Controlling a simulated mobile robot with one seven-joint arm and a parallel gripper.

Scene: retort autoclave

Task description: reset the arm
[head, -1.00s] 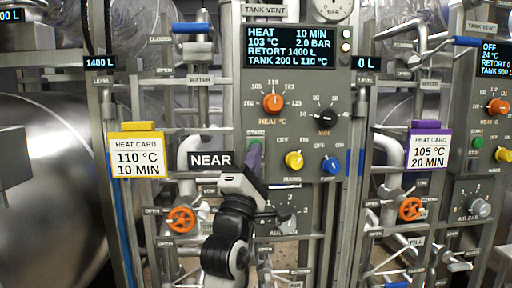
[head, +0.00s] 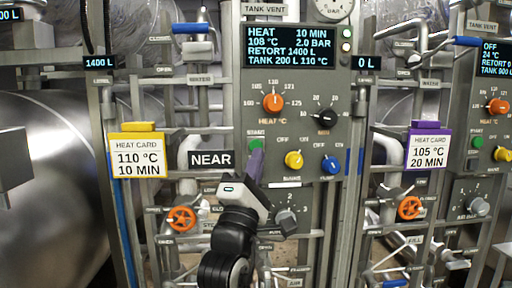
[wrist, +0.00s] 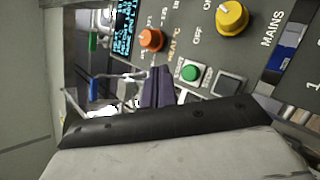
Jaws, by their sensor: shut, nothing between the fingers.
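My gripper (head: 256,165) is in front of the grey control panel (head: 350,100) marked NEAR, just below the green start button (head: 255,145). Its purple fingers are shut with nothing between them. In the wrist view, the closed fingers (wrist: 157,90) show beside the green button (wrist: 191,73), apart from it in the picture. I cannot tell the exact gap in depth. My dark arm rises from the bottom middle of the head view. The panel display (head: 290,46) reads HEAT, 10 MIN, 108 °C, 2.0 BAR.
Around the gripper are a yellow knob (head: 293,160), a blue knob (head: 331,165) and a grey air knob (head: 286,220). Orange valve wheels (head: 181,218) and pipes flank the panel. A yellow heat card (head: 138,158) is at left, a purple one (head: 428,150) at right.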

